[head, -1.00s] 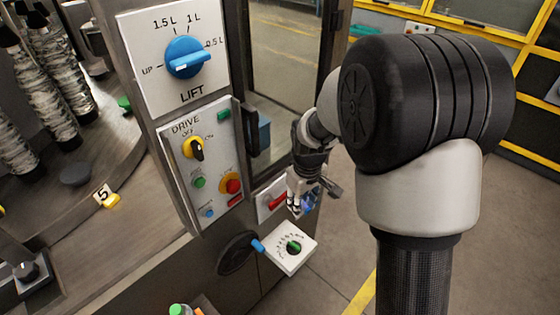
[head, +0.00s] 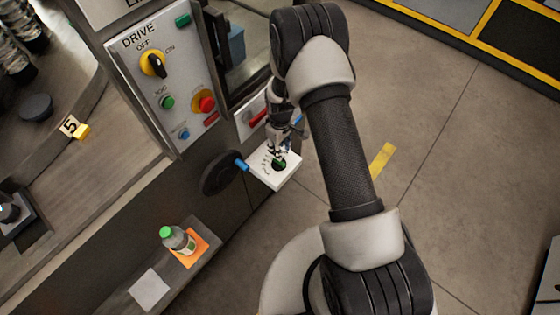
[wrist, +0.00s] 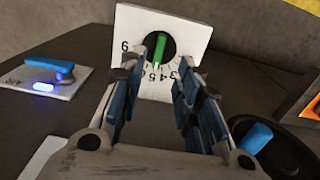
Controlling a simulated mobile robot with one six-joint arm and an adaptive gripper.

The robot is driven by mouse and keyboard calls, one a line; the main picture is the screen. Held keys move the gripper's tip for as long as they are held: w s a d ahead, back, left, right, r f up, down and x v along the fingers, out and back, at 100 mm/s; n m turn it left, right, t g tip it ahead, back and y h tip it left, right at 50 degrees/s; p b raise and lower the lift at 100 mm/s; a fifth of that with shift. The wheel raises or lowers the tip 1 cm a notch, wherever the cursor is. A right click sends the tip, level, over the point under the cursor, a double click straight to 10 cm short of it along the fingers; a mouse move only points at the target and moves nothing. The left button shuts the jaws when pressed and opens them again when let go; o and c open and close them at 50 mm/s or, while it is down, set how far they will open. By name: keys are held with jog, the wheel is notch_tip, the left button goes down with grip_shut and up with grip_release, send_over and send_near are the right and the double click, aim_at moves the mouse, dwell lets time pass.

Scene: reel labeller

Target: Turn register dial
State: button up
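The register dial (wrist: 160,50) is a dark round knob with a green bar, set on a white plate (wrist: 195,22) with numbers around it. In the wrist view the green bar stands nearly upright. In the head view the white plate (head: 262,178) sits low on the machine's side, with the green dial (head: 280,163) partly behind my fingers. My gripper (head: 277,150) is just above the dial. In the wrist view my gripper (wrist: 168,85) is open, its two blue-padded fingers apart with the dial showing between their tips. I cannot tell whether a finger touches it.
A black handwheel with a blue handle (head: 241,164) is close beside the plate. A red lever (head: 258,117) is on a panel just above. The drive panel (head: 140,70) is up left. A green-capped bottle (head: 178,240) stands on a lower ledge.

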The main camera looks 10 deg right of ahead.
aim_at(279, 162)
notch_tip(279, 162, down, 9)
jog(key=shift+b, duration=1)
jog(key=shift+c, duration=0.3)
grip_shut()
